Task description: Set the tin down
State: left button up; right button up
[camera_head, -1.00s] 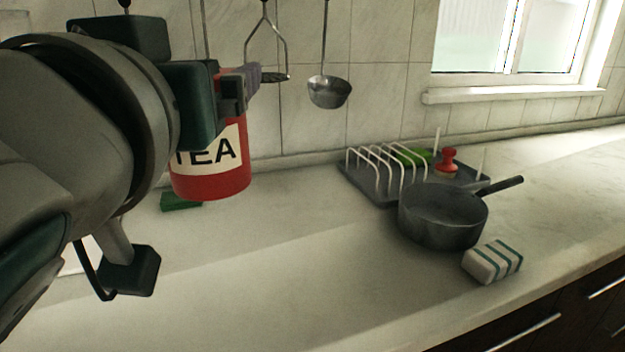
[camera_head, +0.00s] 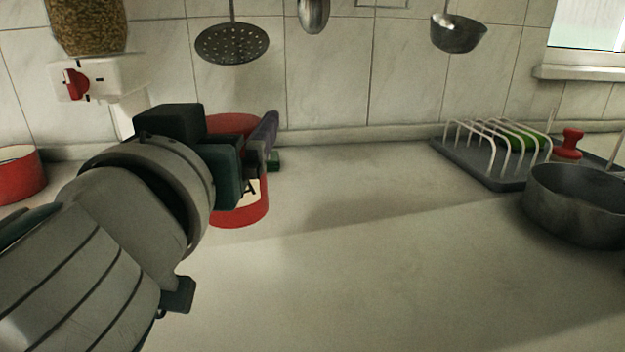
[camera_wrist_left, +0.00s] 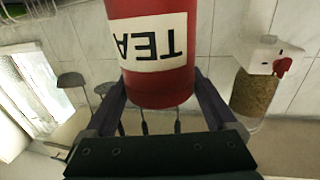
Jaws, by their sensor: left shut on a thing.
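The red tin (camera_head: 247,213) with a white TEA label is at the left-middle of the head view, partly hidden behind my left gripper (camera_head: 262,146). Its red top shows above the jaws. In the left wrist view, which is upside down, the tin (camera_wrist_left: 160,85) fills the space between the two fingers (camera_wrist_left: 162,98), with the label readable. My left gripper is shut on the tin, which looks upright, low over the counter (camera_head: 380,270). I cannot tell whether its base touches the counter. My right gripper is not in view.
A red round container (camera_head: 20,172) stands at the far left. A wall-mounted jar with a white mount (camera_head: 100,78) is behind my arm. A dish rack (camera_head: 470,160) and dark pan (camera_head: 570,210) stand right. The middle counter is clear.

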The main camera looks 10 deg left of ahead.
pick_arm(q)
notch_tip(320, 180, down, 7)
jog(key=shift+r+b, duration=0.1)
jog(key=shift+b, duration=1.05)
jog(key=shift+f+b, duration=0.75)
jog(key=shift+b, duration=0.1)
jog(key=o, duration=1.4)
jog(key=shift+o, duration=0.2)
jog(key=shift+r, duration=0.1)
